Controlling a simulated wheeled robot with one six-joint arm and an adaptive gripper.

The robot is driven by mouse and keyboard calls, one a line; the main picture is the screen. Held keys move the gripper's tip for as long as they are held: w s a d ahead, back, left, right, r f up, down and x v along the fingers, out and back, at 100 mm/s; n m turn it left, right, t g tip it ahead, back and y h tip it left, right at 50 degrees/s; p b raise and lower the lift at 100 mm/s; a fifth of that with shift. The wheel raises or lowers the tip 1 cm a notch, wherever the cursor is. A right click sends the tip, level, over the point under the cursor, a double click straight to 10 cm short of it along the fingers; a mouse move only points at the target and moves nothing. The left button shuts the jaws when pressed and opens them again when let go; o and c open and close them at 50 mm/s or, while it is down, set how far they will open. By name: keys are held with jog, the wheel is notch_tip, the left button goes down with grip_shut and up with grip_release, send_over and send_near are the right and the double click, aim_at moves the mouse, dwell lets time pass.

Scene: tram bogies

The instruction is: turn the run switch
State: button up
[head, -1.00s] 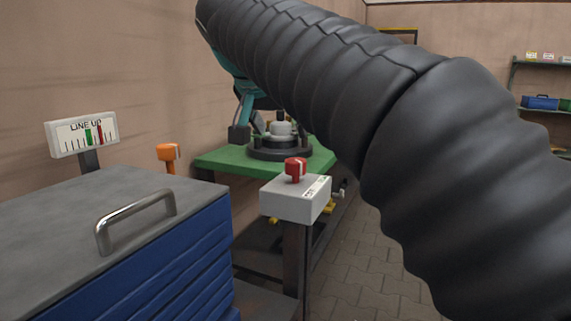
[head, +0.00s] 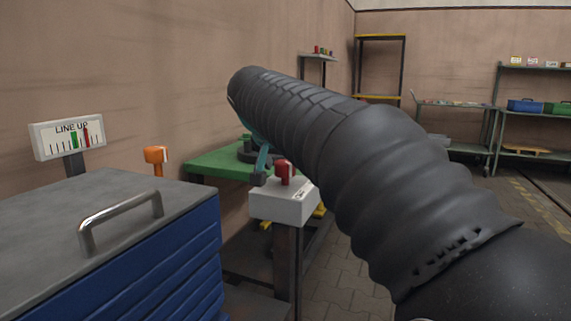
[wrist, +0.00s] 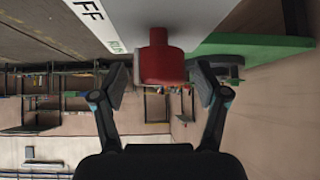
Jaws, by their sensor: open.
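The run switch is a red knob (head: 283,172) with a pale mark, on top of a white box (head: 284,205) on a dark post. In the wrist view the red knob (wrist: 161,58) shows at the top middle, below the white box (wrist: 160,15) lettered "FF" and "RUN". My gripper (wrist: 160,82) is open, with one finger on each side of the knob in the picture. Gaps show between knob and fingers; how deep the knob sits between them is unclear. In the head view a dark part of my gripper (head: 259,179) shows just left of the knob; my arm hides much of the rest.
A blue drawer cabinet (head: 150,270) with a metal handle stands at front left. A green bench (head: 205,163) stands behind the box. Shelves (head: 535,110) line the back right.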

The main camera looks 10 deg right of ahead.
jog(key=c, duration=1.2)
jog(key=shift+o, duration=0.2)
jog(key=shift+d+n+y, duration=0.1)
jog(key=shift+n+y, duration=0.2)
jog(key=shift+n, duration=0.1)
jog(key=n+t+y, duration=0.1)
jog(key=n+y, duration=0.1)
jog(key=n, duration=0.1)
jog(key=shift+p, duration=0.3)
jog(key=n+y, duration=0.3)
jog(key=n, duration=0.1)
jog(key=shift+p, duration=0.4)
jog(key=n+y, duration=0.2)
jog(key=n, duration=0.1)
jog(key=shift+g+y, duration=0.3)
jog(key=shift+y, duration=0.1)
jog(key=n+g+y, duration=0.1)
jog(key=n, duration=0.1)
jog(key=n+g+y, duration=0.1)
jog(key=n, duration=0.2)
jog(key=shift+y, duration=0.4)
